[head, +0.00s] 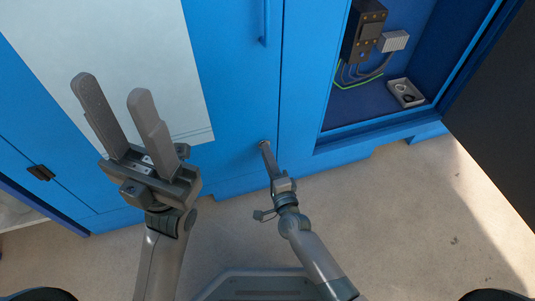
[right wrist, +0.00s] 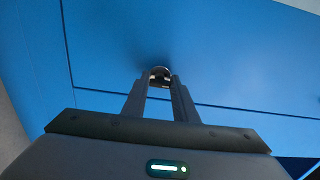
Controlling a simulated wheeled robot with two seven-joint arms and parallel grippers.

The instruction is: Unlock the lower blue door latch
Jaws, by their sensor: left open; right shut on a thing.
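The blue door (head: 232,90) fills the middle of the head view, with a blue handle (head: 265,22) high near its right edge. My right gripper (head: 266,147) reaches the low part of this door and is shut on the lower latch, which its fingers mostly hide in the head view. In the right wrist view the latch (right wrist: 160,72) shows as a small round metal piece between the fingertips of my right gripper (right wrist: 159,82), against the blue panel. My left gripper (head: 112,95) is open and empty, raised in front of the door and the white sheet.
A white sheet (head: 115,55) covers the door's left part. At right, an open cabinet bay holds a dark device with cables (head: 364,32) and a small grey tray (head: 405,92). A dark open door panel (head: 495,110) stands at far right. The floor (head: 400,220) in front is clear.

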